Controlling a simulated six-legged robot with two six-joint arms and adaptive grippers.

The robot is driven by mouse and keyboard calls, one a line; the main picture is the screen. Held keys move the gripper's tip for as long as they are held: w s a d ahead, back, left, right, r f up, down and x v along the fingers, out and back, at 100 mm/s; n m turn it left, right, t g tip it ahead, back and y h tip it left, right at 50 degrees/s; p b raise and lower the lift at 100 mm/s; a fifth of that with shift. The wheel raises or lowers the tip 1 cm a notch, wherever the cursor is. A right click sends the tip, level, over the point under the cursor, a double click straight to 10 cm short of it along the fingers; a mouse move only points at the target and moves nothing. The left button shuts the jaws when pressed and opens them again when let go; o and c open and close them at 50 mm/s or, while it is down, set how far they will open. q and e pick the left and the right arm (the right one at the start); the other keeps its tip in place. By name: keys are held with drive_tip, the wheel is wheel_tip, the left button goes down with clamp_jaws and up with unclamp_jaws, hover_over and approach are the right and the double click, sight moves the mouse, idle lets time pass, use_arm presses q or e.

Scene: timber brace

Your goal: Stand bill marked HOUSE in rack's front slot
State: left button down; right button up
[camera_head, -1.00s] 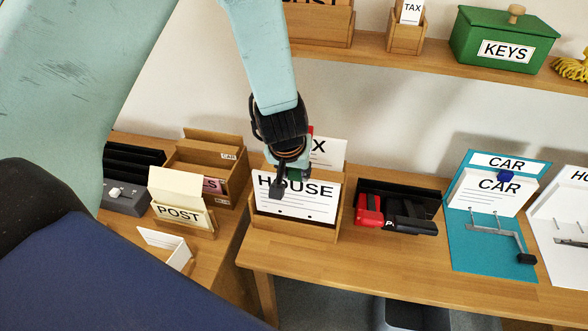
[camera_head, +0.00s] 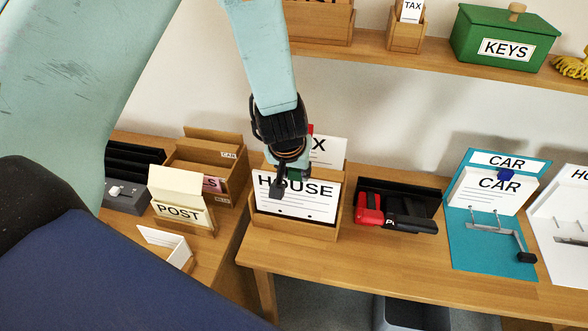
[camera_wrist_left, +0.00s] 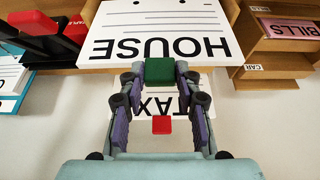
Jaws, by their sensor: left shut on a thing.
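The white bill marked HOUSE (camera_head: 296,198) stands upright in the front of the wooden rack (camera_head: 296,228), its lower edge hidden behind the rack's front board. My left gripper (camera_head: 286,181) is shut at the bill's top edge. In the left wrist view, the gripper (camera_wrist_left: 160,78) has its fingertips on a green block (camera_wrist_left: 160,70) at the edge of the HOUSE bill (camera_wrist_left: 160,32), which appears upside down. A second bill marked TAX (camera_wrist_left: 160,103), with a red tab, stands behind it. My right gripper is not in view.
Right of the rack is a black tray (camera_head: 400,195) with a red and a black stapler-like tool. At left are a POST holder (camera_head: 180,212) and a wooden sorter (camera_head: 215,165). A shelf (camera_head: 420,62) runs above.

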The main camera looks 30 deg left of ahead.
sight(295, 189)
use_arm(q)
drive_tip(key=shift+f+b, duration=2.2)
drive_tip(key=shift+f, duration=0.45)
drive_tip(key=c, duration=0.8)
unclamp_jaws()
drive_tip(key=shift+c, duration=0.2)
drive_tip(key=o, duration=0.5)
drive_tip(key=shift+c, duration=0.2)
wheel_tip(295, 189, up, 8)
drive_tip(key=p, duration=0.8)
drive_tip(key=shift+p, duration=0.35)
